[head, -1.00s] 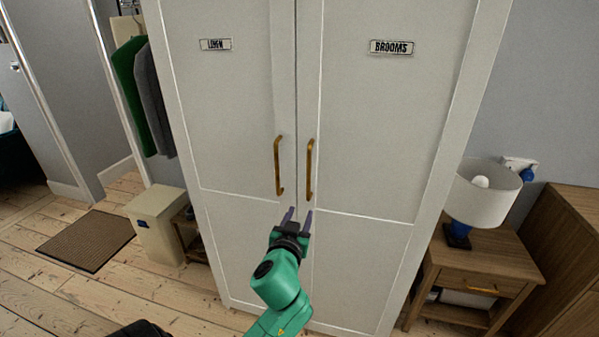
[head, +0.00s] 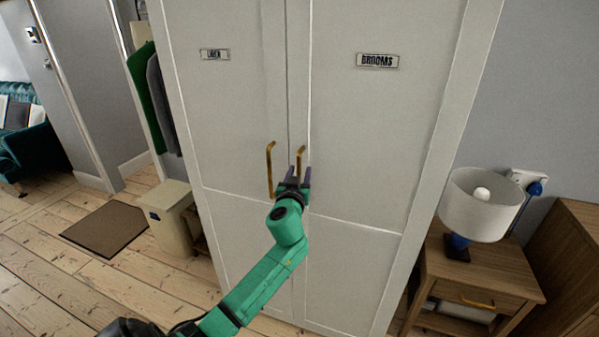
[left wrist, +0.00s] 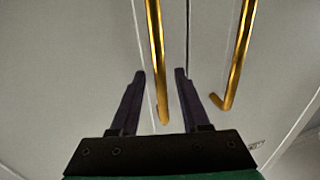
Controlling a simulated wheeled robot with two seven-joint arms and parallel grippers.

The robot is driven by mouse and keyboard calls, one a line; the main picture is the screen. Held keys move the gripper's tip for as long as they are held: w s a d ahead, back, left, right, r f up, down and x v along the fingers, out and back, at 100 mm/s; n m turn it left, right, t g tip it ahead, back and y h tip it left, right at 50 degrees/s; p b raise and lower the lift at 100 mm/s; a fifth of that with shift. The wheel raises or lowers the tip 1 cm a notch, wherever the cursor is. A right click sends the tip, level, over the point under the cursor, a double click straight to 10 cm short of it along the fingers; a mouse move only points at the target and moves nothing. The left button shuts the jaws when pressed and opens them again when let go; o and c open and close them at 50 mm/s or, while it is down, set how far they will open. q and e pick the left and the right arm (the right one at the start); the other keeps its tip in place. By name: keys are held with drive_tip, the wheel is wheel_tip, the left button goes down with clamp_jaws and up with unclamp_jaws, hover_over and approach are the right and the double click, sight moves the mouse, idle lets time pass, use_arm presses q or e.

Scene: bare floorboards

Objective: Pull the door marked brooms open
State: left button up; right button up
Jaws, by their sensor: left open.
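The door marked brooms (head: 365,140) is the right-hand white cupboard door, and it is shut. Its label (head: 378,61) is high on the panel. Its brass bar handle (head: 301,150) stands upright near the middle seam, its lower part hidden by my left gripper (head: 302,170). In the left wrist view, my left gripper (left wrist: 160,73) is open, with the brooms handle (left wrist: 155,50) showing between its dark fingers. I cannot tell whether either finger touches it. My right gripper is not in view.
The linen door (head: 235,120) is shut; its handle (head: 270,170) is close beside my gripper, at right in the left wrist view (left wrist: 240,55). A bedside table (head: 475,270) with a lamp (head: 482,205) stands right. A cream bin (head: 167,215) and brown mat (head: 112,228) are left.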

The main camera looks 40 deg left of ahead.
use_arm(q)
drive_tip(key=shift+s, duration=0.1)
clamp_jaws()
idle(1.2)
